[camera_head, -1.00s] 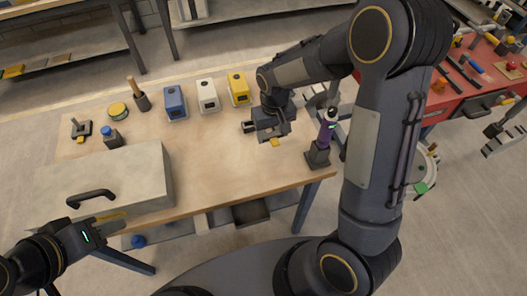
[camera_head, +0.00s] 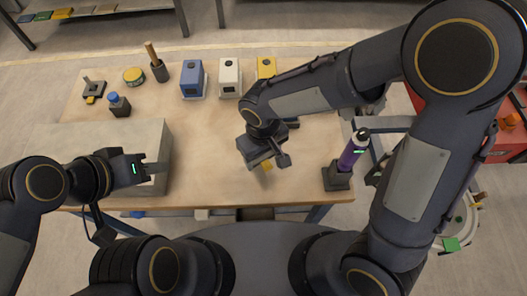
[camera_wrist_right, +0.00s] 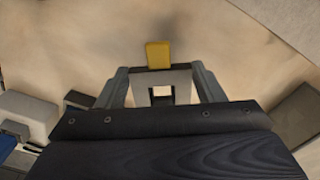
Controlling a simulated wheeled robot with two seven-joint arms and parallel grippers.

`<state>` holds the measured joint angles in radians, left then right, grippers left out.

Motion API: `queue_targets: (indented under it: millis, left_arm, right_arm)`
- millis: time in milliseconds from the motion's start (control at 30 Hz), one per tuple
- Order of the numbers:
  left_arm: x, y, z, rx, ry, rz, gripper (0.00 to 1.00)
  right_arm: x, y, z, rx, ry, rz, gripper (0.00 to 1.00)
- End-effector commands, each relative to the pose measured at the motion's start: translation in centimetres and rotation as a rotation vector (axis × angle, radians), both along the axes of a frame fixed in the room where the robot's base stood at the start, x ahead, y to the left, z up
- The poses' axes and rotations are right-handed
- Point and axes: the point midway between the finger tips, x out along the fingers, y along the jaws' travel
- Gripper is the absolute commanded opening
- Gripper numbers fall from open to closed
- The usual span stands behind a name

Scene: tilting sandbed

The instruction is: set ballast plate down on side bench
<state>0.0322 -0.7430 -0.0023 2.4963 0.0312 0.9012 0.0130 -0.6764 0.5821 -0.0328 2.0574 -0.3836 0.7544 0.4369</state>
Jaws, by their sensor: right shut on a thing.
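My right gripper (camera_head: 266,158) is shut on a light grey plate with a square hole and a yellow tab, which I take to be the ballast plate. The plate (camera_wrist_right: 177,78) shows between both fingers in the right wrist view, its yellow tab (camera_wrist_right: 158,54) pointing away from the palm. In the head view the plate is mostly hidden under the gripper. It is over the middle of the wooden-topped bench (camera_head: 215,165); I cannot tell whether it touches the top. My left gripper (camera_head: 150,168) is beside a large grey box (camera_head: 150,140); its jaw gap is unclear.
Blue (camera_head: 193,80), white (camera_head: 230,78) and yellow (camera_head: 267,68) boxes stand along the back. A purple bottle (camera_head: 352,152) in a dark holder stands at the right end. A dark post base (camera_head: 94,92) is at back left.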

Motion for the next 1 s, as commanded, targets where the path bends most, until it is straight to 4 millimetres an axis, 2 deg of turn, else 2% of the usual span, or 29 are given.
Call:
queue_targets:
  millis: [167, 600, 1000]
  left_arm:
    - [0.0, 0.0, -0.9, 0.0, 0.0, 0.0, 0.36]
    - [0.0, 0.0, -4.3, 0.0, 0.001, 0.0, 0.36]
    - [0.0, 0.0, -4.5, 0.0, 0.0, 0.0, 0.36]
  right_arm:
    - [-0.2, -0.1, -0.7, 0.001, -0.001, 0.0, 0.38]
    - [-0.2, -0.1, -4.2, 0.001, -0.002, 0.0, 0.38]
    - [-0.2, -0.1, -4.4, 0.001, -0.002, 0.0, 0.38]
